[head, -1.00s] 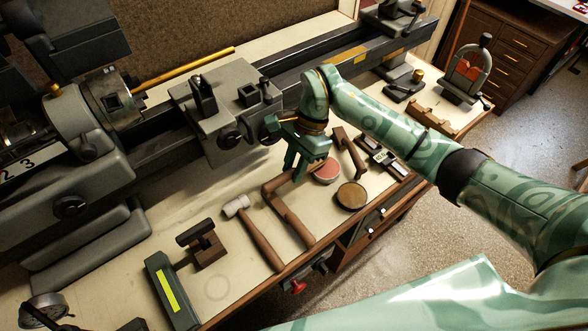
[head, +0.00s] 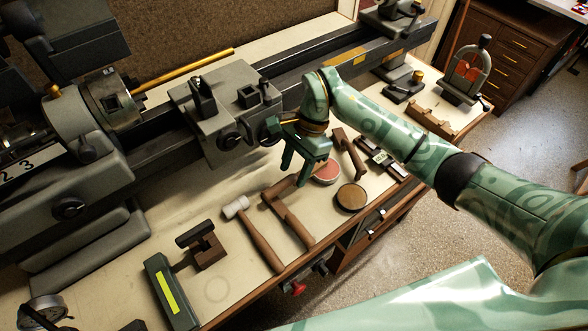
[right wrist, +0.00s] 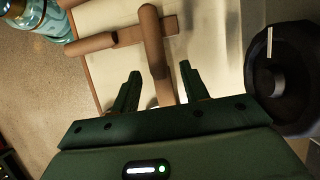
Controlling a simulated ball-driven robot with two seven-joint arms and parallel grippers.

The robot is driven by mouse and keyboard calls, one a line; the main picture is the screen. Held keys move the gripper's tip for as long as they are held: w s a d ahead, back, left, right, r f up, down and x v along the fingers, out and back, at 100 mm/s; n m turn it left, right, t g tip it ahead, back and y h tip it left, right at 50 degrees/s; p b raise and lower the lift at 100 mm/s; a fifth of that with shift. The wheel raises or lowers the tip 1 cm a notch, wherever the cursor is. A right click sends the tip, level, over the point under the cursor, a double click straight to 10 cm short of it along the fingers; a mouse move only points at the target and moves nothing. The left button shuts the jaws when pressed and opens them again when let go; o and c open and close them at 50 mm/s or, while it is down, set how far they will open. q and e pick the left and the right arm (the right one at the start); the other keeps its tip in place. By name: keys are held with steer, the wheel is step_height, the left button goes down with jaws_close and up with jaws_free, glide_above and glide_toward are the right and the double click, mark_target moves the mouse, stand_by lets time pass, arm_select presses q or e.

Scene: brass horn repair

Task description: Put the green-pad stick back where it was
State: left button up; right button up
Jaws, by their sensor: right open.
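I cannot pick out a green pad on any stick. Brown wooden sticks (head: 290,217) lie on the bench top, one long and one short piece meeting at an angle. My right gripper (head: 295,172) hangs just above the far end of these sticks, jaws open and empty. In the right wrist view, a wooden stick (right wrist: 152,45) runs down to the space between my open fingers (right wrist: 158,82), and a crosspiece (right wrist: 92,43) lies at its far end. I cannot tell whether the fingers touch the stick. My left gripper is not in view.
A mallet (head: 258,235) lies left of the sticks. A red-topped round tin (head: 326,172) and a brown one (head: 351,196) stand to the right. The lathe carriage (head: 212,110) rises behind. A green box with a yellow stripe (head: 170,294) is at front left.

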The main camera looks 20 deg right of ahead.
steer(key=v, duration=1.1)
steer(key=shift+p, duration=0.4)
steer(key=shift+r, duration=0.1)
